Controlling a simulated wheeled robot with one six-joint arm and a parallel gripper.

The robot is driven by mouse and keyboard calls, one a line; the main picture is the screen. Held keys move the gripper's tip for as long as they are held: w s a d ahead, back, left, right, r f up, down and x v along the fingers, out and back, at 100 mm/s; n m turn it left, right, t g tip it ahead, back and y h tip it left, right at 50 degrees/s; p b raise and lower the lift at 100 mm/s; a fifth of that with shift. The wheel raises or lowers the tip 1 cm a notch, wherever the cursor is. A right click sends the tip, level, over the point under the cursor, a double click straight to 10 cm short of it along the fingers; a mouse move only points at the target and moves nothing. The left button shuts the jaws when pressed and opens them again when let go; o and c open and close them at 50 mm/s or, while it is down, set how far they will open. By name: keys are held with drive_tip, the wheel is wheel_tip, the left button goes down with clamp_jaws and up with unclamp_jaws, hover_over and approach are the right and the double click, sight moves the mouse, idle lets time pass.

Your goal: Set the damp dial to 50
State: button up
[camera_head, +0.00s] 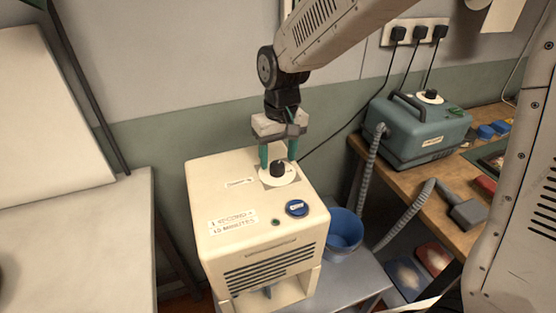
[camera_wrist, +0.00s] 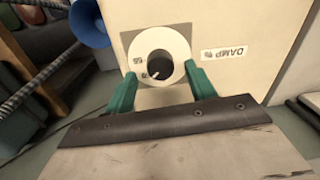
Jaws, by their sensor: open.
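The damp dial (camera_head: 278,169) is a black knob on a white disc, on top of a cream box-shaped machine (camera_head: 225,185). In the wrist view the black knob (camera_wrist: 160,69) has a light pointer mark toward the lower left, and the disc's numbers are too small to read surely. A "DAMP" label (camera_wrist: 223,53) is beside it. My gripper (camera_head: 278,162) points down over the dial with its green fingers apart. In the wrist view the fingers (camera_wrist: 161,85) stand on either side of the disc; I cannot tell whether they touch it.
A teal machine (camera_head: 418,130) with a similar dial, a hose and cables is on the wooden bench (camera_head: 395,190).

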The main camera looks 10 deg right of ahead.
sight(280, 164)
wheel_tip(280, 164, up, 6)
drive_tip(key=shift+d+f, duration=0.1)
drive_tip(key=shift+f, duration=0.05)
idle(0.3)
drive_tip(key=s+d+r+m, duration=0.1)
drive_tip(key=s+d+r, duration=0.1)
drive_tip(key=s+d, duration=0.6)
drive_tip(key=s+d+r+m+t, duration=0.1)
drive_tip(key=s+d+r+m, duration=0.1)
drive_tip(key=s+d, duration=0.7)
drive_tip(key=s+r, duration=0.1)
drive_tip(key=s, duration=0.6)
drive_tip(key=shift+s+d+r+t+h, duration=0.15)
drive_tip(key=shift+d+r+t+h, duration=0.05)
drive_tip(key=shift+t+h, duration=0.1)
idle(0.5)
